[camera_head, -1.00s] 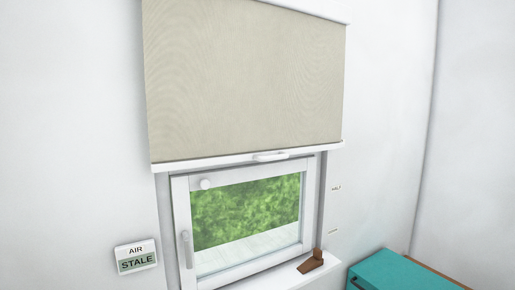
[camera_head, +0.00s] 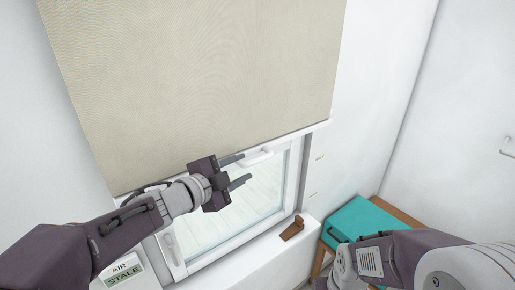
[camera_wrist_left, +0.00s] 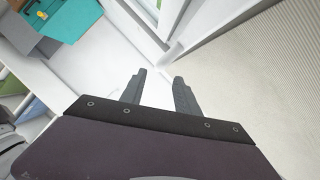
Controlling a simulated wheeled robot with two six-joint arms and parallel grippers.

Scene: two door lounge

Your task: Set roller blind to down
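The beige roller blind (camera_head: 200,75) hangs over the upper part of the window, with its white bottom bar (camera_head: 305,130) partway down. A small white handle (camera_head: 256,158) sits on that bar. My left gripper (camera_head: 246,168) is open, its fingers apart beside the handle and pointing right; I cannot tell whether they touch it. In the left wrist view the open fingers (camera_wrist_left: 158,78) show nothing held between them, and the blind's fabric (camera_wrist_left: 275,65) is at the right. My right arm shows at the lower right; its gripper is out of frame.
The white window (camera_head: 240,215) is below the blind. A brown wedge (camera_head: 292,228) lies on the sill. A teal box (camera_head: 355,222) stands at the right. Small labels mark the wall (camera_head: 319,157) beside the window.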

